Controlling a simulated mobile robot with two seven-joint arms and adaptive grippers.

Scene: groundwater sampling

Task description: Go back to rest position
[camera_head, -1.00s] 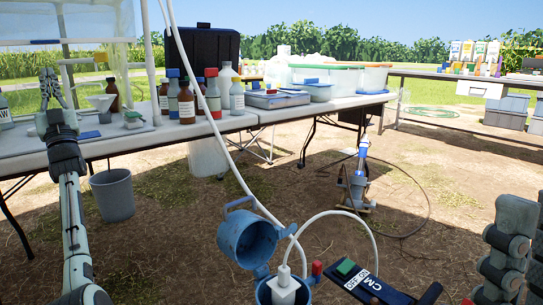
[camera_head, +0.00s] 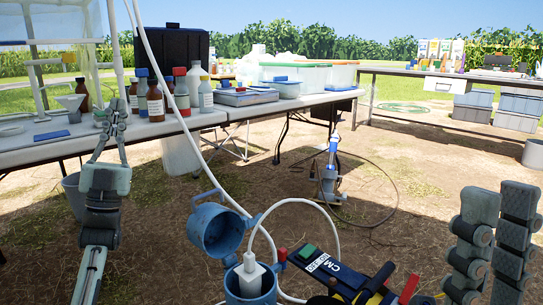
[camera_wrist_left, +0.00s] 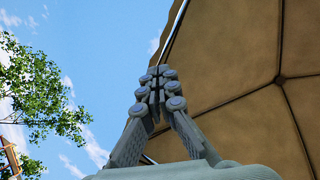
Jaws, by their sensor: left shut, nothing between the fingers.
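My left gripper (camera_head: 112,120) points up and away at the left in the head view, in front of the left table's edge. The left wrist view shows its fingertips (camera_wrist_left: 160,85) together with nothing between them, against sky and a tan canopy. My right gripper (camera_head: 496,225) is close to the camera at the lower right of the head view. Its two grey fingers stand upright with a gap between them, and nothing shows in the gap. The rest of the right arm is out of view.
The left table (camera_head: 235,113) holds bottles, a funnel and bins. A grey bucket (camera_head: 72,192) is partly hidden behind my left arm. A blue open-lidded container (camera_head: 213,230) and a white hose (camera_head: 172,100) are in front. A pump (camera_head: 328,185) stands on open dirt.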

